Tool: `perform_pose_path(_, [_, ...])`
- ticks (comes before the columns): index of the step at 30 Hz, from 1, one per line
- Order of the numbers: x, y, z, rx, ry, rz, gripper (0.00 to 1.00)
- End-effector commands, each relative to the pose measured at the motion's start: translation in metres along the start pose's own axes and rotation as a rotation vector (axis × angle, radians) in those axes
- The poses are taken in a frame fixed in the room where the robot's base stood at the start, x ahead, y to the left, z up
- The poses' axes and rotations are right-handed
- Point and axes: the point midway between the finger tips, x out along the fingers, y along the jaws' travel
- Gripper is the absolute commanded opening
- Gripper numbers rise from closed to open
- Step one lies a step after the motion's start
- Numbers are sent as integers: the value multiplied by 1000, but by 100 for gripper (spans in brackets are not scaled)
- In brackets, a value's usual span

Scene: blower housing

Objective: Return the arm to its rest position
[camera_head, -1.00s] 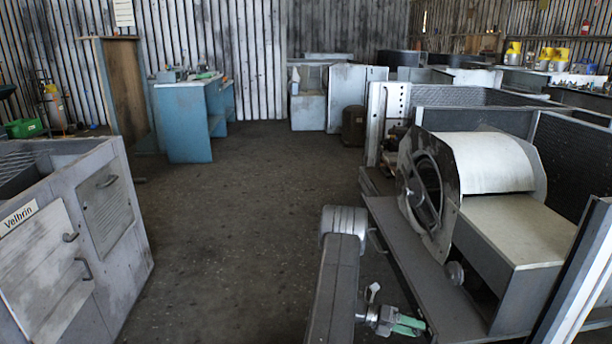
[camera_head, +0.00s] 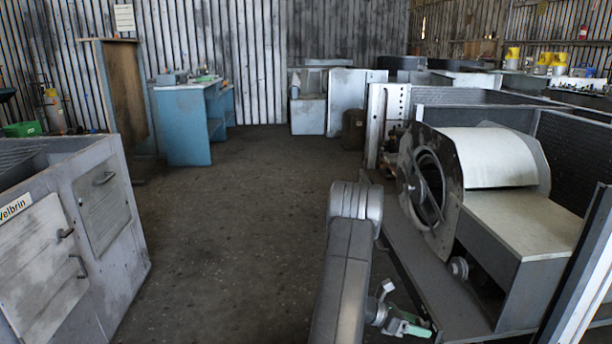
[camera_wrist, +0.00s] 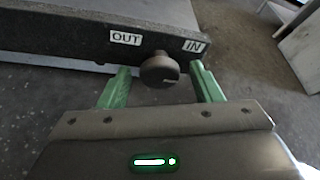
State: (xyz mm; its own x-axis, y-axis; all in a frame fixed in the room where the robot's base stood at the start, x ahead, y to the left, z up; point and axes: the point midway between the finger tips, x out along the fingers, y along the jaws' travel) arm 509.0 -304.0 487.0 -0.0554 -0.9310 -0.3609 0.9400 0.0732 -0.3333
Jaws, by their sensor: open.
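My gripper (camera_head: 418,330) has green fingers and hangs low at the bottom of the head view, in front of the blower housing (camera_head: 505,235). In the wrist view my gripper (camera_wrist: 160,70) is open, its two fingers apart with nothing held. A dark round knob (camera_wrist: 160,70) shows in the gap between the fingertips, on a dark panel edge (camera_wrist: 60,38) with OUT and IN labels. My arm rises from the bottom centre and bends at a grey joint.
A grey cabinet marked Velbrin (camera_head: 110,240) stands at the left. The metal blower housing and its low bench fill the right, close to my arm. Open floor (camera_head: 240,230) lies between them. A blue workbench (camera_head: 182,125) stands farther back.

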Motion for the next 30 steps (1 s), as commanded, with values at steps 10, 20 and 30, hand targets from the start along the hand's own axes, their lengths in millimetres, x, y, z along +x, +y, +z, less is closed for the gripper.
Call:
perform_pose_path(10, [2, 0, -4, 247, 0, 102, 59])
perform_pose_path(20, [1, -2, -2, 404, 0, 167, 59])
perform_pose_path(30, [-7, -3, -1, 399, 0, 166, 59])
